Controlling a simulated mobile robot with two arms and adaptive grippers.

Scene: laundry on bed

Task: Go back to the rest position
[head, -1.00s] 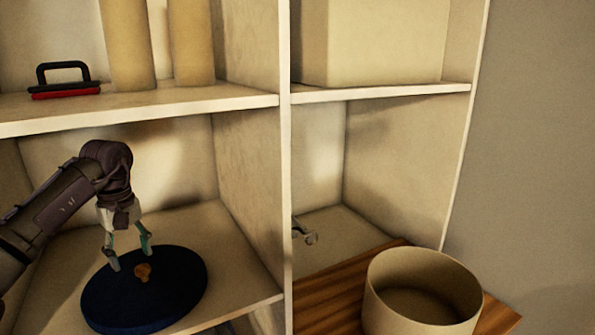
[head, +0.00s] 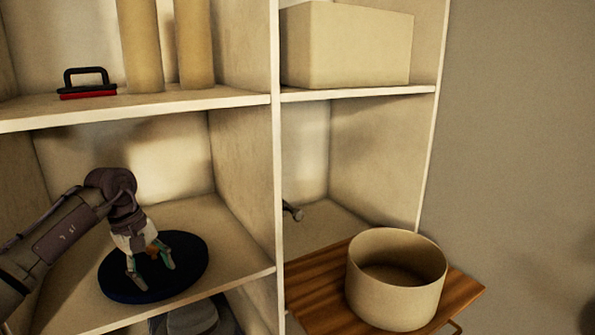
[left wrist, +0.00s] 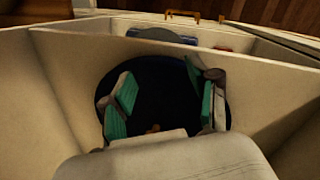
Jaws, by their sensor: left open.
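My left gripper (head: 151,264) is open and empty in the lower left shelf compartment, its fingers pointing down over a dark blue round disc (head: 186,262). A small orange-brown item (head: 153,252) lies on the disc, partly hidden behind the gripper. In the left wrist view the open fingers (left wrist: 165,108) stand apart over the dark disc (left wrist: 160,80), and a bit of the small item (left wrist: 153,128) shows near the bottom. My right gripper is not in view.
The white shelf (head: 240,255) has side walls and an upper board (head: 200,101) close around my left arm. A beige round bin (head: 385,310) stands on a wooden board (head: 315,290) at right. A beige box (head: 350,45), two tall cylinders and a red-and-black item (head: 86,85) sit on the upper level.

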